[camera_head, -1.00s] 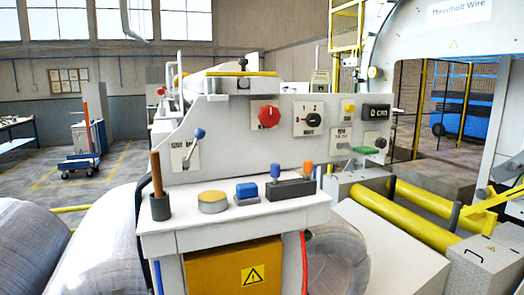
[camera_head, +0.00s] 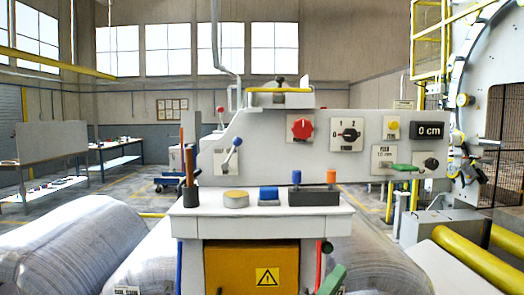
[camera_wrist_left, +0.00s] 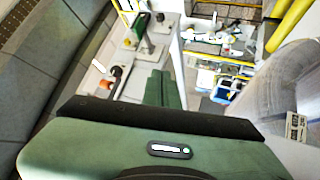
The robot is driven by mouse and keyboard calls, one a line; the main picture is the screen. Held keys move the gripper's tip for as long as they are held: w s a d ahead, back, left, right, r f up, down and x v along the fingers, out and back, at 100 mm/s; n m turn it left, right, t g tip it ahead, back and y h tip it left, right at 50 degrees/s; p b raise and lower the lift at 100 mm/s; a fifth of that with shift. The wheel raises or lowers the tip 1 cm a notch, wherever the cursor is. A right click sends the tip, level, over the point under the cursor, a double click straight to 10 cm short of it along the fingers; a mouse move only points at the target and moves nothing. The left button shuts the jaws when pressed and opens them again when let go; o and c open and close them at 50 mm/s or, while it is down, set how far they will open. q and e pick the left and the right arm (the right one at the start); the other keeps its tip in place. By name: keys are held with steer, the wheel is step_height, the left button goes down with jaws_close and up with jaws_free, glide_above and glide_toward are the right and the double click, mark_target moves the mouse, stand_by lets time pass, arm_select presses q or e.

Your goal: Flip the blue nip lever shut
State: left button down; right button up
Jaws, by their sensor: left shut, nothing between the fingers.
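The nip lever is a thin grey rod with a blue ball knob (camera_head: 237,142) on a pale plate at the left end of the grey control panel (camera_head: 270,137). In the head view the rod leans up and to the right. My green left gripper (camera_head: 331,278) shows only in part, low in the head view, below the shelf front and apart from the lever. In the left wrist view its green fingers (camera_wrist_left: 162,88) are shut with nothing between them. I cannot make out the nip lever in the wrist view. My right gripper is not in view.
Large wrapped coils (camera_head: 75,243) lie left. Yellow rollers (camera_head: 478,268) lie right.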

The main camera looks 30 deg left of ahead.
arm_select(q)
steer(key=w+a+r+m+g+y, duration=0.2)
steer(key=a+r+m+g+y, duration=0.2)
steer(key=a+r+m+y, duration=0.5)
steer(key=w+a+r+m+g+y, duration=0.2)
steer(key=a+r+m+g+y, duration=0.3)
steer(key=a+r+m+y, duration=0.5)
step_height(320, 180, up, 4)
steer(key=m, duration=0.7)
steer(key=shift+m+g, duration=0.3)
steer(key=shift+m, duration=0.1)
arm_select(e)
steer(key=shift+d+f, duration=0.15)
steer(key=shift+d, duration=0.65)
arm_select(q)
steer(key=shift+a, duration=0.1)
